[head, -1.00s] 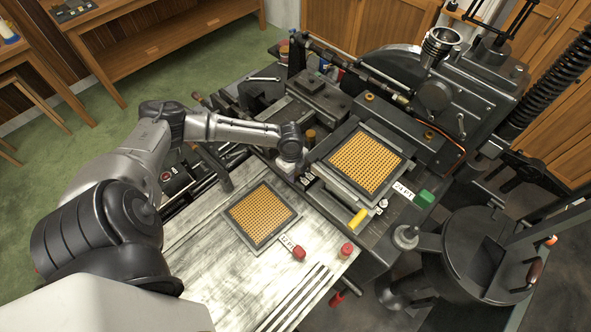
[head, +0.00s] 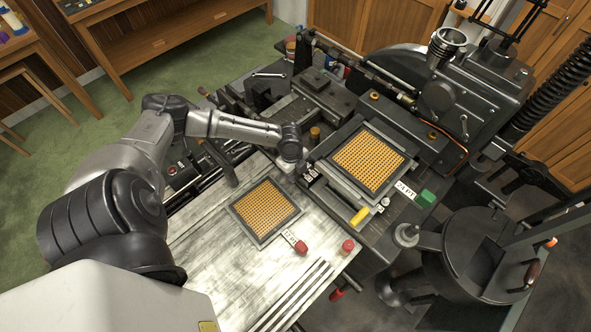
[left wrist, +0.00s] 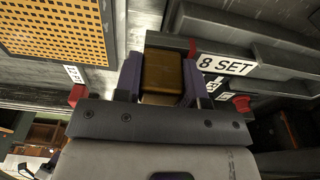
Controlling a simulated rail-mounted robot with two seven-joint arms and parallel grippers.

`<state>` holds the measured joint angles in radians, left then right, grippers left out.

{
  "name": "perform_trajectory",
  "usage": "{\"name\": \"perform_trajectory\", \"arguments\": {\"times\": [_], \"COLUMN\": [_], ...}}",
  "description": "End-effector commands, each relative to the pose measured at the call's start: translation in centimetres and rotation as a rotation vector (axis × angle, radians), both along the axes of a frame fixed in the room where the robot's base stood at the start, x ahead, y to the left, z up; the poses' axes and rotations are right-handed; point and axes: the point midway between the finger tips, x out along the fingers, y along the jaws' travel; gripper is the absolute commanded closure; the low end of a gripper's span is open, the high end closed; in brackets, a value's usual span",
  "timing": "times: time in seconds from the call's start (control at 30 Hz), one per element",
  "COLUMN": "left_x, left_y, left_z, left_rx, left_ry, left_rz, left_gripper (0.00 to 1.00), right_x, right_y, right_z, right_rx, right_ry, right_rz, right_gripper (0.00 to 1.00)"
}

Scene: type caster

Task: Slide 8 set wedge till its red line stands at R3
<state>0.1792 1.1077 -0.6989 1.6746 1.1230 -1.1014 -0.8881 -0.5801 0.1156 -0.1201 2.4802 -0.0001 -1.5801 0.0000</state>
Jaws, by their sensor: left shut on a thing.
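My left gripper (head: 289,166) reaches down beside the caster's right-hand gold matrix grid in the head view. In the left wrist view the left gripper (left wrist: 160,82) is shut on a brown, brass-like block (left wrist: 162,72), which I take to be the 8 set wedge. A white "8 SET" label (left wrist: 227,65) lies just right of the block, with a small red mark (left wrist: 192,48) at its upper left end. Smaller labels (head: 311,173) sit by the gripper in the head view, too small to read. I cannot make out R3. My right gripper is not in view.
A gold grid (head: 264,209) lies on the pale worktop, with a red knob (head: 301,247) near it. The second gold grid (head: 369,159) sits on the machine, close to the gripper. A yellow block (head: 360,216) and green block (head: 426,197) stand in front.

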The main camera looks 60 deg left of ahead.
Motion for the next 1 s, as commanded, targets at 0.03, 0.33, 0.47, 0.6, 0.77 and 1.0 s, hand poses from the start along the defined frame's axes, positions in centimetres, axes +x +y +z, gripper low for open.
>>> {"name": "perform_trajectory", "arguments": {"times": [0.03,0.33,0.47,0.6,0.77,1.0], "left_x": [0.0,0.0,0.0,0.0,0.0,-0.2], "left_y": [0.0,0.0,0.0,0.0,0.3,0.9], "left_z": [0.0,0.0,0.0,0.2,2.0,6.7], "left_rx": [0.000,0.000,0.000,0.000,0.002,0.003], "left_ry": [0.000,0.000,0.000,-0.001,-0.003,-0.002], "left_rz": [0.000,0.000,0.000,0.000,0.000,-0.001], "left_gripper": [0.60,0.33,0.33,0.33,0.33,0.33], "right_x": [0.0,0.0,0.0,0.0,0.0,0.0], "right_y": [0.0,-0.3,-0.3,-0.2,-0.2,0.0], "right_z": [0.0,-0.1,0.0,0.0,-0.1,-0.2], "right_rx": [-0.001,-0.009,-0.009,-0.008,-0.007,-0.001], "right_ry": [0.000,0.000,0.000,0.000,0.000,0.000], "right_rz": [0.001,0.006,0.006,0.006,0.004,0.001], "right_gripper": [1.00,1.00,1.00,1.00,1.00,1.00]}}
